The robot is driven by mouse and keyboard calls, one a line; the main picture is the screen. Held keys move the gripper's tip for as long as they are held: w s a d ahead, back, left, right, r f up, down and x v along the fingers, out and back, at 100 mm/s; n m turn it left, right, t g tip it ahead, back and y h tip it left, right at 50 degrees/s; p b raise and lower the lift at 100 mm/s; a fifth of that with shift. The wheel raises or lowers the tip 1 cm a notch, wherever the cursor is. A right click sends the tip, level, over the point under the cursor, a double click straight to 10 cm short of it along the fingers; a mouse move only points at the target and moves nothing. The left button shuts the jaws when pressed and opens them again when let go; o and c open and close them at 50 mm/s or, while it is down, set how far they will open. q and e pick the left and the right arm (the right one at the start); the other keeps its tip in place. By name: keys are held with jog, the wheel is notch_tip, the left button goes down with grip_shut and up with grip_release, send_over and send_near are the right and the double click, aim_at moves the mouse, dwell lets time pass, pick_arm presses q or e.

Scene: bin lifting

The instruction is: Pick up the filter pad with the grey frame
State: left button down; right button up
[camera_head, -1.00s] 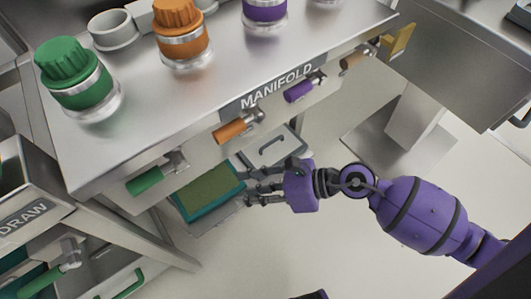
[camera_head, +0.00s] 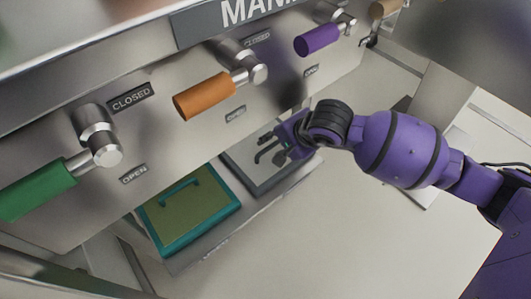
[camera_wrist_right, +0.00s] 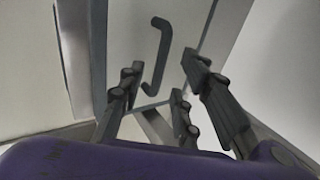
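The filter pad with the grey frame (camera_head: 243,162) lies under the manifold, with a pale face; it also shows in the right wrist view (camera_wrist_right: 128,45). Its dark grey bar handle (camera_wrist_right: 157,58) stands ahead of the fingers in the wrist view. My right gripper (camera_head: 272,148) is above the pad in the head view and hides part of it. In the wrist view its fingers (camera_wrist_right: 160,85) are spread, with nothing between them, and the handle appears in line with the gap. I cannot tell the distance to the handle. My left gripper is not in view.
A teal-framed filter pad (camera_head: 190,212) with a green face and teal handle lies left of the grey one. The manifold front overhangs both, with green (camera_head: 38,192), orange (camera_head: 205,97) and purple (camera_head: 317,40) valve handles. Floor at lower right is open.

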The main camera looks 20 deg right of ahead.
aim_at(272, 146)
jog(key=b+x, duration=0.1)
jog(key=x, duration=0.2)
jog(key=shift+f, duration=0.15)
jog(key=shift+c, duration=0.3)
grip_shut()
